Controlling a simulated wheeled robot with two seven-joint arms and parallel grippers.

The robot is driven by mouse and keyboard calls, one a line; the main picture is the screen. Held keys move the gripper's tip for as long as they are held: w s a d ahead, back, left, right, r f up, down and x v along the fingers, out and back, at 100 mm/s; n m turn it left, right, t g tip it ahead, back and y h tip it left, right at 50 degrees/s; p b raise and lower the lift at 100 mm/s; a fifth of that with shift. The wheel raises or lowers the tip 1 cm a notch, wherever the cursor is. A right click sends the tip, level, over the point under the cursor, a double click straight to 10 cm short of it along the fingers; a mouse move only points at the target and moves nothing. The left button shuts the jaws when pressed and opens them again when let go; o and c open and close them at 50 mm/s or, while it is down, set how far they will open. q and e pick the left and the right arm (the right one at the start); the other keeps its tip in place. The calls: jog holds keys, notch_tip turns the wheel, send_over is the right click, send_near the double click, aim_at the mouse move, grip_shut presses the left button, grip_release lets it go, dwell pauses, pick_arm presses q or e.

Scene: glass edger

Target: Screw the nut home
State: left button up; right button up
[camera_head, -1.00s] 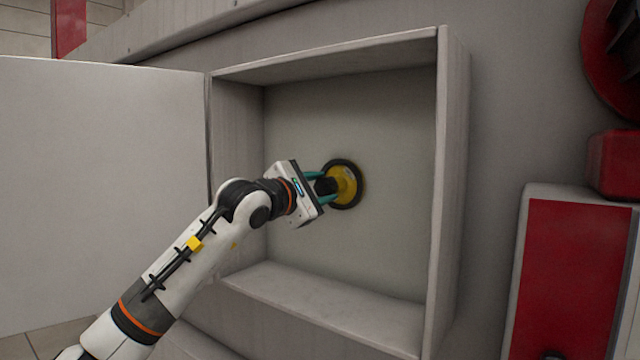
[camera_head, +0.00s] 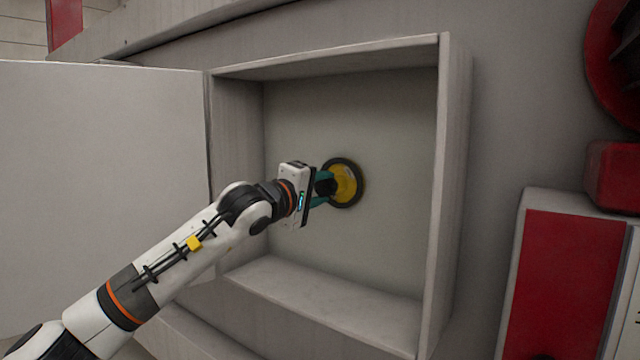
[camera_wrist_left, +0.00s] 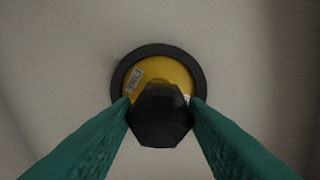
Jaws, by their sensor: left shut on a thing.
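The nut (camera_wrist_left: 160,115) is black and six-sided. It sits in front of a yellow disc with a black rim (camera_head: 346,183) on the back wall of an open cabinet. In the left wrist view the yellow disc (camera_wrist_left: 165,75) shows behind the nut, with a small printed label. My left gripper (camera_head: 323,187) reaches into the cabinet from the left and is shut on the nut, with one green finger on each side. In the left wrist view the fingertips (camera_wrist_left: 160,108) touch the nut's sides. The thread behind the nut is hidden. My right gripper is not in view.
The cabinet (camera_head: 453,190) has raised walls around the disc. Its white door (camera_head: 100,170) stands open on the left. A red-fronted box (camera_head: 565,275) and red parts (camera_head: 613,172) are at the right. The cabinet's back wall around the disc is bare.

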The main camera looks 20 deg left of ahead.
pick_arm(q)
jog(key=m+p, duration=0.2)
jog(key=m, duration=0.4)
jog(key=o, duration=0.9)
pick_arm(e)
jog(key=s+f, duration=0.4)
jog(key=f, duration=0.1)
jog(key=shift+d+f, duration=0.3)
